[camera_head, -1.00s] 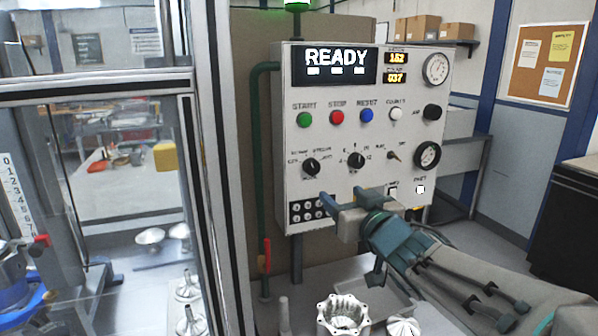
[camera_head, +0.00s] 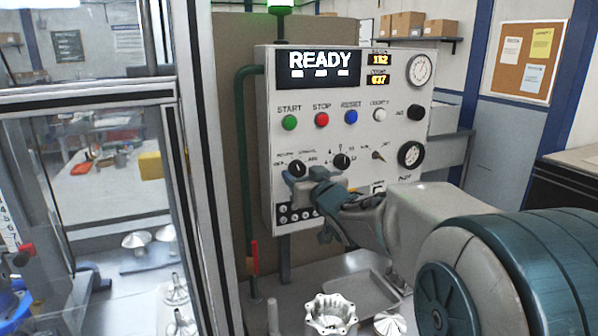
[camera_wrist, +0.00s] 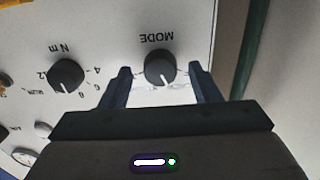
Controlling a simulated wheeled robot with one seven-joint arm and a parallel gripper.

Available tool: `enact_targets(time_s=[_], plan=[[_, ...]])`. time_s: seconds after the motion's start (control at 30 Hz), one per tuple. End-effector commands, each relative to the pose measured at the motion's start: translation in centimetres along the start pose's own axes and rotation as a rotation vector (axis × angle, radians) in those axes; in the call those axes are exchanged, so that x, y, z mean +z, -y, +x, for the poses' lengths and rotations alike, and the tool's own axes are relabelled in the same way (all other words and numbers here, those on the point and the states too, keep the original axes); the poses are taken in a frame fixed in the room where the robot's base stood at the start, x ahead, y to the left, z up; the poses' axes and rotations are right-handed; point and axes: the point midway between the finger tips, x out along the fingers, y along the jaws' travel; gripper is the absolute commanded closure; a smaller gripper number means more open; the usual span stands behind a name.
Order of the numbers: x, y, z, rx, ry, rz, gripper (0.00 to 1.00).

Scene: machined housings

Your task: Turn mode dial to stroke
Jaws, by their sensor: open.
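The mode dial (camera_wrist: 160,67) is a round black knob with a white pointer line. In the wrist view it appears upside down under the label MODE, between my two spread fingers. In the head view the dial (camera_head: 297,168) is the left black knob on the white control panel (camera_head: 277,215). My gripper (camera_head: 304,182) is open in front of the panel, just below the dial. In the wrist view my gripper (camera_wrist: 160,82) has one finger on each side of the dial, with gaps to it. The small position labels are too blurred to read.
A second black knob, marked N m (camera_wrist: 67,75), sits beside the mode dial; it also shows in the head view (camera_head: 342,161). Start (camera_head: 290,122), stop (camera_head: 321,119) and reset (camera_head: 351,117) buttons are above. A green pipe (camera_head: 246,160) runs along the panel's left side.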

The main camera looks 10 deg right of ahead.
Motion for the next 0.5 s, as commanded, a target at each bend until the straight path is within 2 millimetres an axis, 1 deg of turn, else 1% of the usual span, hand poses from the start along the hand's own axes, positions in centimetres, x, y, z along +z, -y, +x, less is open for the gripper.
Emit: enact_targets(time_s=[0.03,0.13,0.43,0.47,0.5], plan=[[-0.07,0.03,0.41,-0.001,0.000,0.000,0.43],[-0.01,0.03,0.83,0.000,0.000,0.000,0.43],[0.01,0.03,0.96,0.000,-0.001,0.000,0.43],[0.01,0.03,0.95,0.000,-0.001,0.000,0.49],[0.01,0.03,0.95,0.000,-0.001,0.000,0.60]])
